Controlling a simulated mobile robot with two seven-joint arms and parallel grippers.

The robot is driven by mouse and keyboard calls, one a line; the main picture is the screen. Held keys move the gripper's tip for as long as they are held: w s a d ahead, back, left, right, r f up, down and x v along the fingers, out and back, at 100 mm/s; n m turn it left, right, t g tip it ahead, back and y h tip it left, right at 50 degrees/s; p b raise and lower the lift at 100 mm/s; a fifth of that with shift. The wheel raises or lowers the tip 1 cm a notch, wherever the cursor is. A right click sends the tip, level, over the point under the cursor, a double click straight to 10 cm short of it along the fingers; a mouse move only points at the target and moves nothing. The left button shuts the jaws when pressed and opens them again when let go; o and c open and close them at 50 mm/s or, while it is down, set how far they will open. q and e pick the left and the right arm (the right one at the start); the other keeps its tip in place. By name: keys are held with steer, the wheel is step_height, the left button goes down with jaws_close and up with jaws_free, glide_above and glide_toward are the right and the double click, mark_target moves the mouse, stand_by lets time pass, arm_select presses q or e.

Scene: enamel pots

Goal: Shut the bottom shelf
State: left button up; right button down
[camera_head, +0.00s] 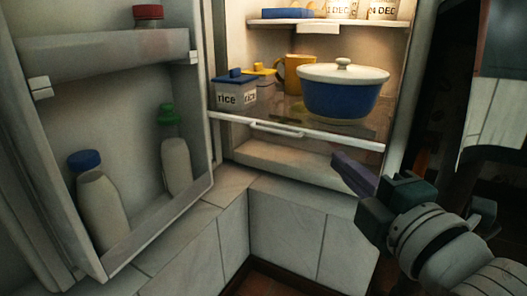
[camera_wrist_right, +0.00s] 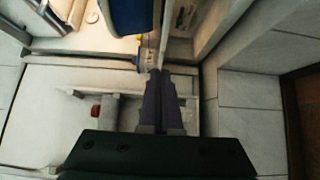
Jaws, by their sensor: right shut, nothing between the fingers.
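The bottom shelf (camera_head: 300,131) is a see-through shelf with a white front edge and a white handle bar (camera_head: 277,129), low in the open fridge. It appears to stick out past the shelf above, but how far I cannot tell. On it stand a blue pot (camera_head: 340,98) with a cream lid, a yellow mug (camera_head: 297,75) and small rice containers (camera_head: 236,94). My right gripper (camera_head: 354,174) is shut and empty, below and in front of the shelf's right end. In the right wrist view its fingers (camera_wrist_right: 164,78) point towards the shelf front; contact is unclear. My left gripper is not in view.
The fridge door (camera_head: 120,60) stands open at left with capped bottles (camera_head: 100,205) in its racks. An upper shelf (camera_head: 307,21) holds a blue-lidded container and dated jars. White tiled surfaces (camera_head: 285,222) lie below the fridge. Space before the shelf is clear except for my right arm.

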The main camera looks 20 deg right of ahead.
mark_target(328, 136)
steer(key=w+b, duration=0.1)
steer(key=w+d+b, duration=0.1)
steer(key=w, duration=0.1)
steer(key=w+d+b, duration=0.1)
steer(key=w, duration=0.1)
steer(key=shift+w+d+f, duration=0.1)
steer(key=shift+d+f, duration=0.05)
steer(key=shift+d, duration=0.05)
steer(key=shift+w+d, duration=0.3)
steer(key=shift+d, duration=0.25)
steer(key=shift+a, duration=0.1)
